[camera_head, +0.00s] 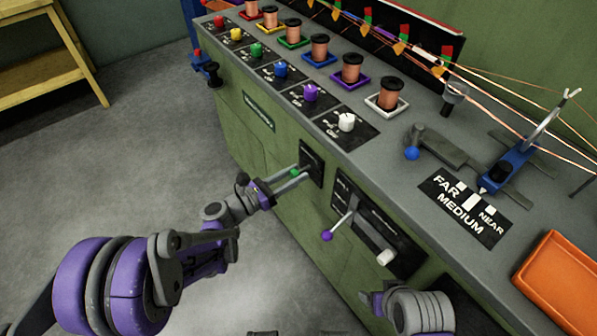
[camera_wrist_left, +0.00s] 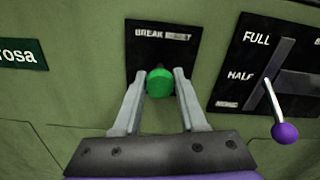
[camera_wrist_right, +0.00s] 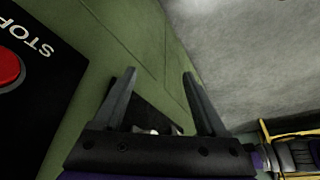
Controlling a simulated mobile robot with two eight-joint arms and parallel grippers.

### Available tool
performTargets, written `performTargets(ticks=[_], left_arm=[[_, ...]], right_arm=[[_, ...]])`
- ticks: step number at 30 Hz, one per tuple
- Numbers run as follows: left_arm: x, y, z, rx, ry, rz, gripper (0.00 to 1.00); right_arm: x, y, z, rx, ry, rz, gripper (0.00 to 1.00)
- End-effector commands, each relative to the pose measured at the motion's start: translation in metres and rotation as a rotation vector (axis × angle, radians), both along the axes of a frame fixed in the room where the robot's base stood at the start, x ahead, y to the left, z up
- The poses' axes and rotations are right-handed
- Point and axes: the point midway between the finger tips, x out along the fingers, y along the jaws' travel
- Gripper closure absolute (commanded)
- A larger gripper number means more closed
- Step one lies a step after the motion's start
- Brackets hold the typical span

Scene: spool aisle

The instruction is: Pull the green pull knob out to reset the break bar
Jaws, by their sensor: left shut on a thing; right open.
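In the head view the knob (camera_head: 295,172) shows small between my left fingers. My left gripper (camera_wrist_left: 160,78) is shut on the knob, one finger on each side. It also shows in the head view (camera_head: 298,173). My right gripper (camera_wrist_right: 160,78) is open and empty in the right wrist view, beside the green cabinet front. In the head view my right arm is at the bottom, its fingers not clear.
A lever with a purple ball (camera_wrist_left: 285,133) is right of the knob, on a panel marked FULL and HALF. A red STOP button (camera_wrist_right: 8,68) shows in the right wrist view. Copper spools (camera_head: 352,68) and coloured knobs line the top. An orange tray (camera_head: 560,280) is at right.

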Motion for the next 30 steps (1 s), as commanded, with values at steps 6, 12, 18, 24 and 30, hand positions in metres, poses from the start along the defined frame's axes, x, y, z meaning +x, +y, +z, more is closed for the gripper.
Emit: performTargets(ticks=[6, 12, 18, 24, 30], left_arm=[[-0.012, 0.015, -0.001, 0.002, 0.001, 0.001, 1.00], [-0.012, 0.016, -0.001, 0.003, 0.001, 0.000, 0.54], [-0.011, 0.015, -0.001, 0.002, 0.000, 0.001, 0.28], [-0.011, 0.015, 0.000, 0.002, 0.000, 0.001, 0.28], [-0.019, 0.028, 0.000, 0.002, 0.000, 0.003, 0.28]], right_arm=[[0.000, 0.000, -0.002, 0.000, 0.001, 0.000, 0.26], [0.000, 0.000, -0.002, 0.000, 0.001, 0.000, 0.26], [0.000, 0.000, -0.002, 0.000, 0.001, 0.000, 0.26], [0.000, 0.000, -0.002, 0.000, 0.000, 0.000, 0.26], [0.000, 0.000, 0.000, 0.000, 0.000, 0.000, 0.26]])
